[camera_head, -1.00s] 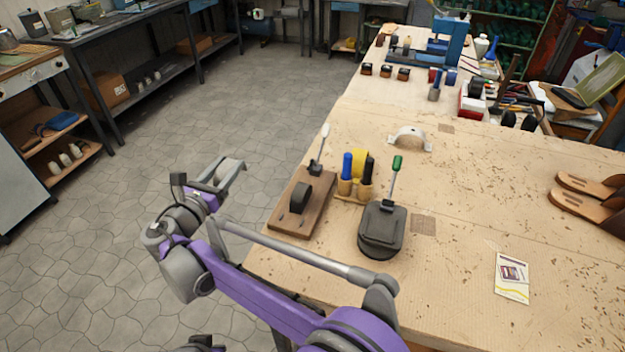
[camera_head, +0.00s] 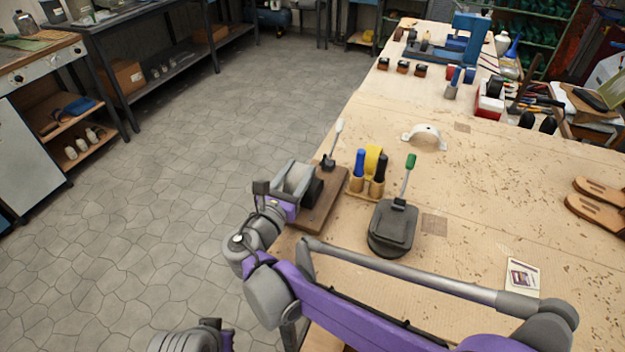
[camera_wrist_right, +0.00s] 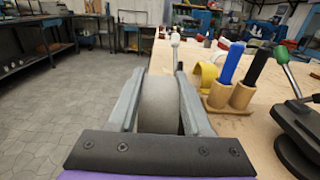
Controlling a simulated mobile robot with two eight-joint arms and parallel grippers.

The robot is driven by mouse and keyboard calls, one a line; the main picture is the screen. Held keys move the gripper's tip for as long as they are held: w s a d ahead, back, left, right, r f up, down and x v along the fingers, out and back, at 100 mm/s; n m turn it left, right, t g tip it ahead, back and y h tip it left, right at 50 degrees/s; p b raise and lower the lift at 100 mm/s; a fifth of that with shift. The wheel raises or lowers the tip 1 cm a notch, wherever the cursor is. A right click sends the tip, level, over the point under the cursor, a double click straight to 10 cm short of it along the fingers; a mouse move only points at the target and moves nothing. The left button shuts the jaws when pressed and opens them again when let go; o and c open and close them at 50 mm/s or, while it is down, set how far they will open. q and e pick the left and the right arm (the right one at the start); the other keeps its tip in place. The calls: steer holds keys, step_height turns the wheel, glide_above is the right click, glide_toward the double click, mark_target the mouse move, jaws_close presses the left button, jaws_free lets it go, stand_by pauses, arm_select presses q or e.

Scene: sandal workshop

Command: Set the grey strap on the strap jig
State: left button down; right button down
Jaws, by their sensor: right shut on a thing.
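My right gripper (camera_head: 299,176) is shut on the curved grey strap (camera_head: 295,178), holding it off the table's left edge. The strap jig, a brown wooden board (camera_head: 327,205) with a black rounded form (camera_head: 313,191) and a white-knobbed lever (camera_head: 338,126), lies just right of the gripper. The strap is beside the black form in the picture; whether they touch I cannot tell. In the right wrist view the grey strap (camera_wrist_right: 160,103) sits between both fingers, and hides most of the jig; the lever's knob (camera_wrist_right: 175,37) shows beyond it. My left gripper is not in view.
Right of the jig stand blue-handled (camera_head: 360,162) and black-handled (camera_head: 380,167) tools in a wooden holder, with a yellow arch (camera_head: 373,152) behind. A dark clamp-like device (camera_head: 393,228) with a green-knobbed lever is nearer. A white arch (camera_head: 425,137) lies farther back.

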mark_target(313, 183)
steer(key=d, duration=0.1)
steer(key=s+d, duration=0.1)
steer(key=d, duration=0.1)
steer(key=shift+s+d+f, duration=0.15)
steer(key=shift+f, duration=0.6)
steer(key=shift+c, duration=1.7)
jaws_free()
